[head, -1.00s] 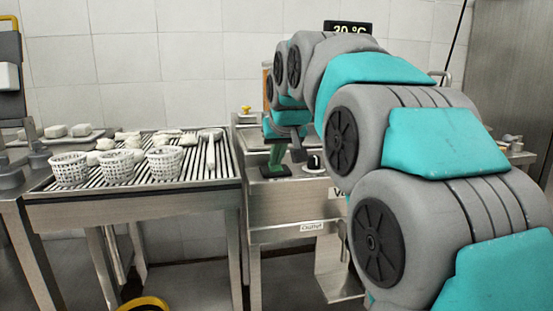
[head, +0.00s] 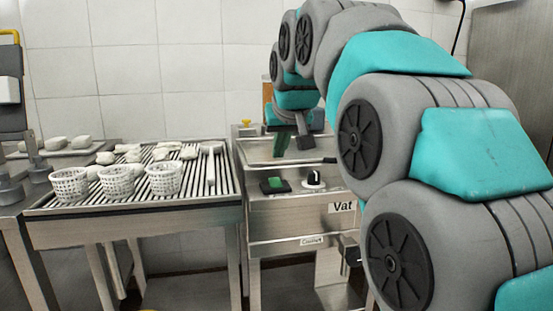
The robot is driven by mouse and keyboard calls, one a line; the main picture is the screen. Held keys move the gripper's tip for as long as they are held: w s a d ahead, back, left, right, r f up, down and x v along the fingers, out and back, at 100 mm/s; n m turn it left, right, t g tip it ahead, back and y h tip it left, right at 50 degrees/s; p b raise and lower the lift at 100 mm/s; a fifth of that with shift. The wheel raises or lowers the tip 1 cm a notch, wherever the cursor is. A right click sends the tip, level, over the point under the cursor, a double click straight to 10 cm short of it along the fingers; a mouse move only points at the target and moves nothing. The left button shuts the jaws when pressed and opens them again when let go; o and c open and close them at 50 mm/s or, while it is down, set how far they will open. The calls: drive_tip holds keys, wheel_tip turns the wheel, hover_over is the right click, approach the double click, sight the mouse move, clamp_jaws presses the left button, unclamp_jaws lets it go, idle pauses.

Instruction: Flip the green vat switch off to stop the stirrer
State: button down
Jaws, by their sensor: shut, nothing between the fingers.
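The green vat switch (head: 274,185) is a small green rocker in a black housing on the sloped steel front of the vat (head: 300,212). I cannot tell which way the rocker is tipped. A "Vat" label (head: 342,207) is at the right of that front. My gripper (head: 292,148) is shut and empty. It hangs above and behind the switch, over the vat's top, clear of the switch. My arm comes in from the right and covers the right part of the vat. I see no stirrer.
A black knob (head: 314,180) sits just right of the switch. A dark handle (head: 330,160) juts out above it. Left of the vat, a slatted draining table (head: 130,211) holds white perforated baskets (head: 117,182) and white lumps. A yellow-topped button (head: 246,123) is at the vat's back left.

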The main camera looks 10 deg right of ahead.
drive_tip(key=s+r, duration=0.4)
drive_tip(key=s, duration=0.2)
drive_tip(key=s+f+g, duration=0.5)
drive_tip(key=s+f, duration=1.1)
drive_tip(key=f, duration=0.4)
drive_tip(key=s+f+g, duration=0.5)
drive_tip(key=s+f, duration=1.1)
drive_tip(key=f, duration=0.4)
drive_tip(key=shift+s+d, duration=0.15)
drive_tip(key=shift+s, duration=0.2)
drive_tip(key=shift+f, duration=0.1)
